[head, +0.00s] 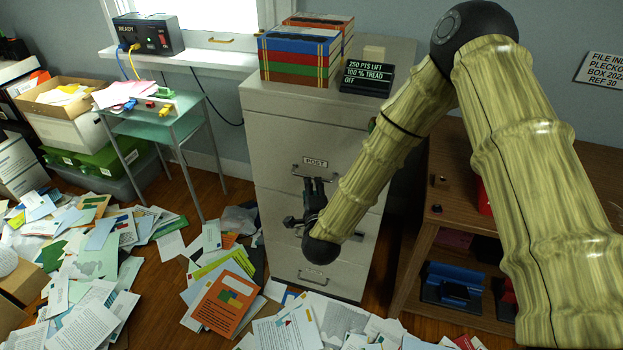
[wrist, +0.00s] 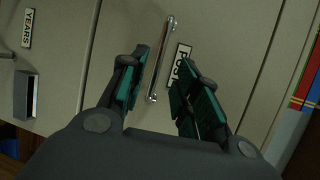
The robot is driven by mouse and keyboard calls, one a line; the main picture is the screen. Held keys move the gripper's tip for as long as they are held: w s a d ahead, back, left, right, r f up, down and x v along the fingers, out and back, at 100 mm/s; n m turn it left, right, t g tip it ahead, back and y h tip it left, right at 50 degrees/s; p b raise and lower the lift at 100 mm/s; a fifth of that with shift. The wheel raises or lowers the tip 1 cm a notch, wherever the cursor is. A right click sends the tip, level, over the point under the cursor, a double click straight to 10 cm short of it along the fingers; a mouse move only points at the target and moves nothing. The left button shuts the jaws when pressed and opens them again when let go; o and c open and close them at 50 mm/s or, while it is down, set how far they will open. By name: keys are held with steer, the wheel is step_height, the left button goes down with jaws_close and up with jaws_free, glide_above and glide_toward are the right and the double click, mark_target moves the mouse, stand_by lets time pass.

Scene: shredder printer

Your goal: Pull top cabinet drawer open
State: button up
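The beige filing cabinet (head: 283,135) stands in the middle of the head view. Its top drawer (head: 275,150) carries a POST label (head: 315,161) and looks shut. My gripper (head: 314,182) is in front of this drawer, at its handle (head: 298,176), and partly covers it. In the wrist view, my gripper (wrist: 163,60) is open. The metal bar handle (wrist: 161,62) shows between the two fingertips, with the POST label (wrist: 180,66) beside it near the right finger. I cannot tell whether the fingers touch the handle.
A lower drawer has a YEARS label (wrist: 27,28). Boxes (head: 300,55) and a black sign (head: 366,78) stand on the cabinet. Papers (head: 226,300) litter the floor in front. A wooden shelf unit (head: 465,215) is at right, a glass side table (head: 150,122) at left.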

steer(key=shift+w+a+f+p, duration=0.1)
steer(key=shift+w+f+p, duration=0.1)
steer(key=shift+w, duration=0.75)
steer(key=shift+w+a+f+p, duration=0.1)
steer(key=shift+w+f, duration=0.1)
steer(key=shift+w, duration=0.8)
steer(key=shift+w+a+f+p, duration=0.1)
steer(key=shift+w+f, duration=0.1)
steer(key=shift+w, duration=0.75)
steer(key=shift+c, duration=0.5)
jaws_close()
